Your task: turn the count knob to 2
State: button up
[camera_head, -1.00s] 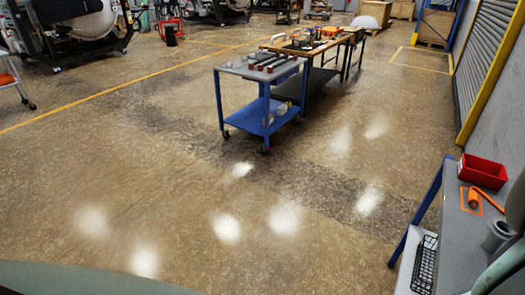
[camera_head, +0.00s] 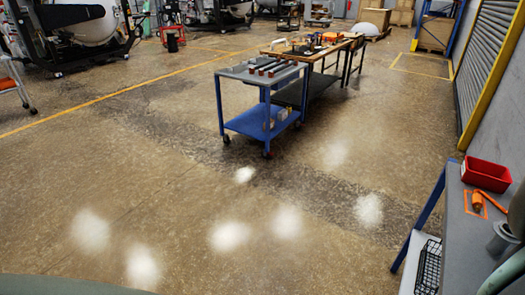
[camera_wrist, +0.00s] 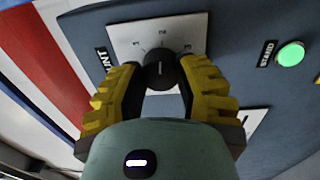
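The count knob (camera_wrist: 160,72) is a round black knob on a pale square dial plate (camera_wrist: 125,38) in the wrist view. The numerals 1, 2 and 3 stand around its upper side, with 2 at the top. A partly hidden label ending in "UNT" is at the plate's left. My gripper (camera_wrist: 160,76) has one yellow-and-black finger on each side of the knob, and both fingertips appear to press against it. The knob's exact pointer setting is too small to tell. The knob and gripper do not show in the head view.
A green lit button (camera_wrist: 290,54) is right of the dial on the blue-grey panel. A second pale plate (camera_wrist: 254,120) is below it, partly hidden. In the head view, a blue cart (camera_head: 245,122) stands on open floor and a red bin (camera_head: 486,174) on the right-hand bench.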

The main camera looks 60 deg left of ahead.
jog(key=o, duration=0.6)
jog(key=shift+c, duration=0.2)
